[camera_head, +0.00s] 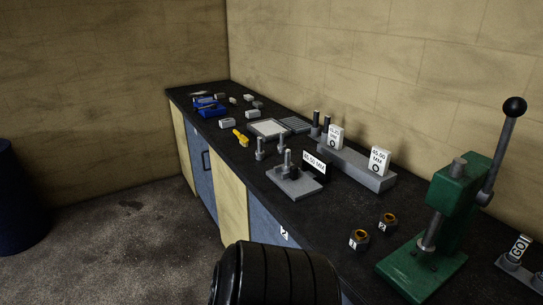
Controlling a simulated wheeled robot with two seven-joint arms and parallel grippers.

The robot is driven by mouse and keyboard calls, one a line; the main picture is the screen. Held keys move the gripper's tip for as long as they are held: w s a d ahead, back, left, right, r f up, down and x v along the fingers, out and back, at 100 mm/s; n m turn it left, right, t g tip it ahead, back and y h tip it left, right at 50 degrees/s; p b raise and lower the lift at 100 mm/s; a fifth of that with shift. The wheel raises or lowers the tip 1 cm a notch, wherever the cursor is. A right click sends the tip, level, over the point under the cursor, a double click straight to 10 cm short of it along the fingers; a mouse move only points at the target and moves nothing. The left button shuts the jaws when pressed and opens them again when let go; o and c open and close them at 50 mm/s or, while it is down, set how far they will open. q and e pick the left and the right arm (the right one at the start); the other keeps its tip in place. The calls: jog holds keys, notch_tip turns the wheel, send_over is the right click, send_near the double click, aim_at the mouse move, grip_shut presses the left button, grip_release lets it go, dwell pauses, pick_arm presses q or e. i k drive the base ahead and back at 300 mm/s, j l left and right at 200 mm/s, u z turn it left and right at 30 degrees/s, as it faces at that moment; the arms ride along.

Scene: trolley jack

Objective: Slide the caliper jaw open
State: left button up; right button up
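I cannot clearly make out a caliper or its jaw. Small blue and grey items (209,109) sit at the far left end of the dark workbench (330,215), too small to tell apart. A yellow item (241,137) lies nearer, beside a light framed plate (269,128). A grey block with upright posts (293,181) stands mid-bench by a "45.00" label (314,164). A black ribbed cylindrical part, seemingly of my own arm, shows at the bottom centre. Neither gripper is in view.
A green press (449,215) with a black-knobbed lever stands at the right. Two hex nuts (359,240) lie left of it. A grey rail (356,166) with labelled blocks runs along the wall. A dark blue drum (18,200) stands at the left; the floor between is clear.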

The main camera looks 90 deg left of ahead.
aim_at(294, 172)
jog(key=u, duration=2.6)
jog(key=i+j, duration=0.25)
